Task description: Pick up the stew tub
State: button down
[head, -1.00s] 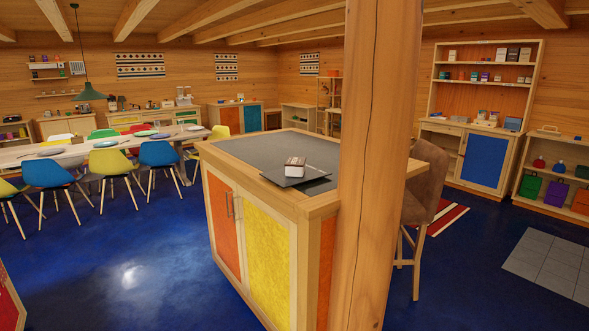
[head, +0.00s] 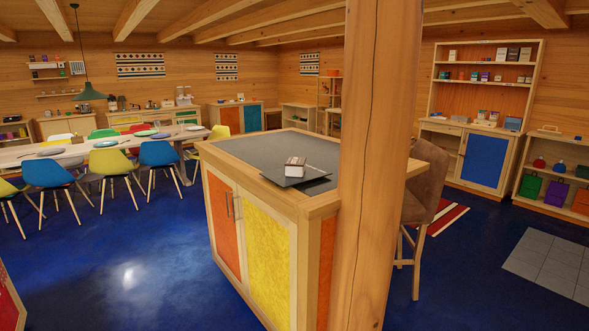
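I cannot make out a stew tub for sure in the head view. A small box (head: 295,166), white with a dark reddish-brown side, sits on a dark flat sheet (head: 290,180) on the island counter (head: 290,146). I cannot tell what the box is. Small items stand on the far sideboard (head: 150,118) and on the right-hand shelves, too small to name. My gripper is not in view.
A wooden post (head: 376,170) stands close in front, hiding part of the island. A brown high chair (head: 425,200) is right of it. A long dining table (head: 100,147) with blue (head: 158,156) and yellow chairs is at left. Blue floor (head: 130,270) is clear at front left.

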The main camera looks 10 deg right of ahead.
aim_at(296, 167)
jog(key=i+j+u, duration=0.8)
jog(key=i, duration=0.15)
jog(key=l, duration=0.1)
